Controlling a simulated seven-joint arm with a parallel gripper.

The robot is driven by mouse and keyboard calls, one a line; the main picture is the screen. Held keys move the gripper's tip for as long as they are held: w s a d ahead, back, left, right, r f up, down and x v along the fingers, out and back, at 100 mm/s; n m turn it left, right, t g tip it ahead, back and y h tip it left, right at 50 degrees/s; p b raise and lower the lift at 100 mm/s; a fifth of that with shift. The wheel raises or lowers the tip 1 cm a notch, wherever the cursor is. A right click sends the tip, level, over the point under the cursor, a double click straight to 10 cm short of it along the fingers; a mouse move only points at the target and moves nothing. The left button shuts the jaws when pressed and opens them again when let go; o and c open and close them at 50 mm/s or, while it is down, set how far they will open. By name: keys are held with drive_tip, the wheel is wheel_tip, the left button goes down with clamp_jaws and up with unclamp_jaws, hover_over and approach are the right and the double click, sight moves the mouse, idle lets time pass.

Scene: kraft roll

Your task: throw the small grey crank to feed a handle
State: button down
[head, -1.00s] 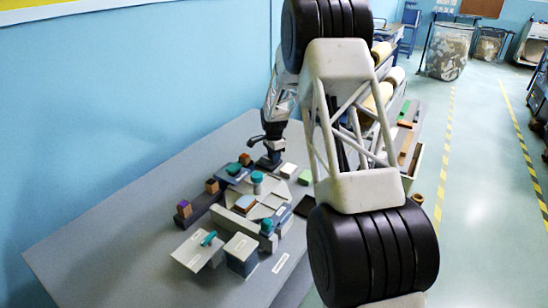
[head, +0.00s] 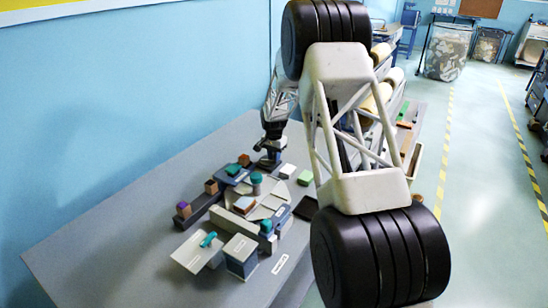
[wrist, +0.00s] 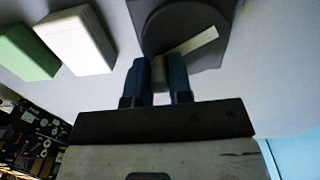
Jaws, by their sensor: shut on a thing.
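In the wrist view, the grey crank shows as a dark round disc (wrist: 180,18) with a pale strip on it, on a grey base. My gripper (wrist: 162,75) has its two blue fingers shut on a small grey piece (wrist: 158,70) at the disc's near edge, which looks like the crank's grip. In the head view, my gripper (head: 269,160) is low over the far end of the grey table. The crank is mostly hidden there behind the gripper.
A white block (wrist: 75,38) and a green block (wrist: 26,50) lie beside the crank. In the head view, a pale angular machine plate (head: 262,205), a teal-topped post (head: 256,182) and labelled boxes (head: 241,250) stand nearer. The table's left side (head: 110,240) is clear.

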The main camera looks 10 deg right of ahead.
drive_tip(key=n, duration=0.2)
drive_tip(key=w+n, duration=0.1)
drive_tip(key=n, duration=0.3)
drive_tip(key=shift+w, duration=0.25)
drive_tip(key=n, duration=0.2)
drive_tip(key=w+n, duration=0.1)
drive_tip(key=n, duration=0.3)
drive_tip(key=shift+w+a+n, duration=0.15)
drive_tip(key=shift+a+n, duration=0.15)
drive_tip(key=shift+a, duration=0.05)
drive_tip(key=c, duration=1)
unclamp_jaws()
drive_tip(key=shift+c, duration=0.2)
drive_tip(key=shift+r, duration=0.1)
wheel_tip(320, 180, up, 8)
drive_tip(key=shift+a, duration=0.1)
